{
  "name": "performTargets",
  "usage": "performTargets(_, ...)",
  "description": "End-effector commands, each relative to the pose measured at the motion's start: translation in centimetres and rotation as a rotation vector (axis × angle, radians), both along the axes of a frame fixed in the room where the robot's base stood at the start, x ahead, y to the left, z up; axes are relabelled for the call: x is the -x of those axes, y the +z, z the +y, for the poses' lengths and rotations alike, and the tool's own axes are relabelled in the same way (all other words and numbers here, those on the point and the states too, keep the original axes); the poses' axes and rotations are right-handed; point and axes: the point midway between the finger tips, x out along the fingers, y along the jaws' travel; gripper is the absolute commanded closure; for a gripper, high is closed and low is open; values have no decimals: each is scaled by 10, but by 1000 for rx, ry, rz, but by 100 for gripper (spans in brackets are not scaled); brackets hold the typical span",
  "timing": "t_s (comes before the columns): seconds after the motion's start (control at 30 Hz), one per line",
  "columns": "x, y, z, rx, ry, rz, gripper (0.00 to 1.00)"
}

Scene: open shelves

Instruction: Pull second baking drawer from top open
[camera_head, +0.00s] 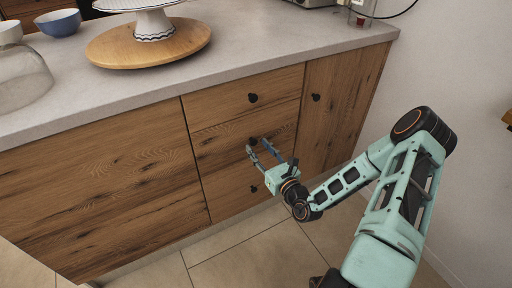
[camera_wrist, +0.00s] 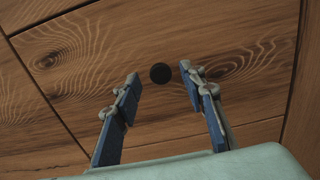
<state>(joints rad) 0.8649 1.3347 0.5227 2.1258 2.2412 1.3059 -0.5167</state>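The wooden cabinet holds a stack of three drawers with round black knobs. The top drawer (camera_head: 225,101) is shut. The second drawer (camera_head: 215,145) is shut, and its knob (camera_head: 253,141) shows just beyond my gripper (camera_head: 259,144). The bottom drawer (camera_head: 225,193) is shut, with its knob partly beside my gripper. In the wrist view the second drawer's knob (camera_wrist: 160,73) lies ahead of and between the two blue fingers of my gripper (camera_wrist: 159,80). The fingers are spread apart and hold nothing; the knob appears slightly beyond their tips.
A tall wooden door (camera_head: 340,100) with its own knob stands right of the drawers, and a wide wooden panel (camera_head: 100,190) is on the left. The grey countertop (camera_head: 270,45) carries a round wooden board (camera_head: 100,50) with a cake stand, and bowls. Tiled floor lies in front.

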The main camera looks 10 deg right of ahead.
Motion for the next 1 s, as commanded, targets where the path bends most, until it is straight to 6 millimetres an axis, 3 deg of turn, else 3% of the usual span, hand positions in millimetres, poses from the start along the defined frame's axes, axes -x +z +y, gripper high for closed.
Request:
performTargets(0.2, -20, 0, 7, 0, 0, -1, 62)
performTargets(0.53, -23, 0, 7, 0, 0, 0, 63)
performTargets(0.87, -23, 0, 7, 0, 1, 0, 100)
performTargets(1.0, -23, 0, 7, 0, 1, 1, 100)
